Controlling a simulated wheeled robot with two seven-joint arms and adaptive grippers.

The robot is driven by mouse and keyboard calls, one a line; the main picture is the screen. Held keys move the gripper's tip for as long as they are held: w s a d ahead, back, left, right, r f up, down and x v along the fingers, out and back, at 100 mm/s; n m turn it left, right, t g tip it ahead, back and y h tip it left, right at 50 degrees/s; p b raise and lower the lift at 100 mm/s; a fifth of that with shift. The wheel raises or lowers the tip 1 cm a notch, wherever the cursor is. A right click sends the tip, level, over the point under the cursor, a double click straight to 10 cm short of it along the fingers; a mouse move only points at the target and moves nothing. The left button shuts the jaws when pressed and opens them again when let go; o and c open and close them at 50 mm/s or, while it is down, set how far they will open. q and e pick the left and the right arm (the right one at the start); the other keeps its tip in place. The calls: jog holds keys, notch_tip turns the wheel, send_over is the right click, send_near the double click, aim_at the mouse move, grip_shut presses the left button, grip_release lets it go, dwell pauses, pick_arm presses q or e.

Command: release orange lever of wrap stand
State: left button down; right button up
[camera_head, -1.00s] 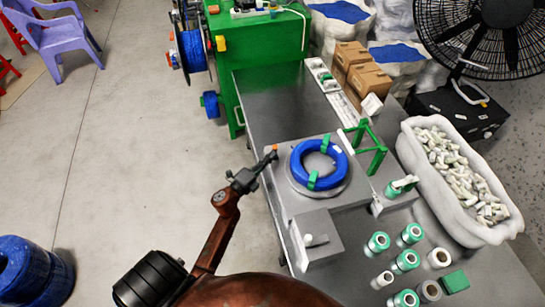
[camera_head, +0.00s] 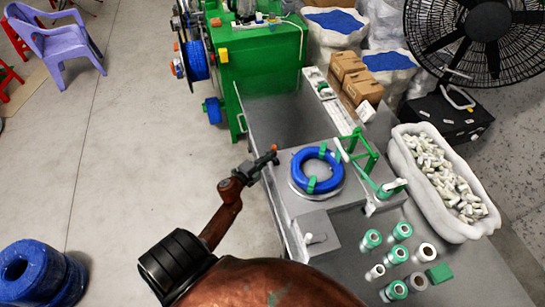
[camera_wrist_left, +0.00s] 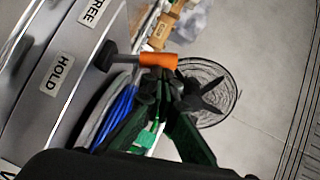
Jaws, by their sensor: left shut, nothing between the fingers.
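The wrap stand (camera_head: 330,198) is a grey box at the table's left edge, with a blue cable coil (camera_head: 297,171) lying on its round plate. Its orange lever (camera_head: 275,147) sticks out at the stand's far left corner. In the left wrist view the orange lever (camera_wrist_left: 158,59) is a short orange grip on a black stem, beside a panel marked FREE and HOLD. My left gripper (camera_head: 270,159) is shut and empty, its tips (camera_wrist_left: 168,82) close beside the orange grip. I cannot tell whether they touch it. My right gripper is out of view.
Green-and-white rolls (camera_head: 371,240) stand at the table's near end. A white bin (camera_head: 400,165) of small parts is at the right. A green frame (camera_head: 370,160) stands beside the coil. A green machine (camera_head: 265,65) stands behind.

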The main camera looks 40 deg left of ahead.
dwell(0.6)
pick_arm(q)
jog(key=s+r, duration=0.1)
jog(key=s, duration=1)
jog(key=shift+s+d+r, duration=0.15)
jog(key=shift+s+r, duration=0.1)
jog(key=shift+s, duration=0.15)
jog(key=s+d+f+n+g, duration=0.25)
jog(key=s+f, duration=0.25)
jog(key=f, duration=0.7)
jog(key=s+d+f+n+g+y, duration=0.1)
jog(key=s+f+n+g, duration=0.3)
jog(key=f, duration=0.8)
jog(key=s+d+f+n+g, duration=0.1)
jog(key=s+d+f+n, duration=0.15)
jog(key=s+f, duration=0.6)
jog(key=s+d+f+n+g, duration=0.2)
jog(key=s+d+f+g, duration=0.2)
jog(key=s+f, duration=0.6)
jog(key=s+d+f+n+g+h, duration=0.1)
jog(key=s+d+f+n+g, duration=0.2)
jog(key=s+d+f, duration=0.5)
jog(key=s+f+g, duration=0.1)
jog(key=s+f, duration=0.1)
jog(key=s, duration=0.4)
jog(key=shift+s, duration=0.4)
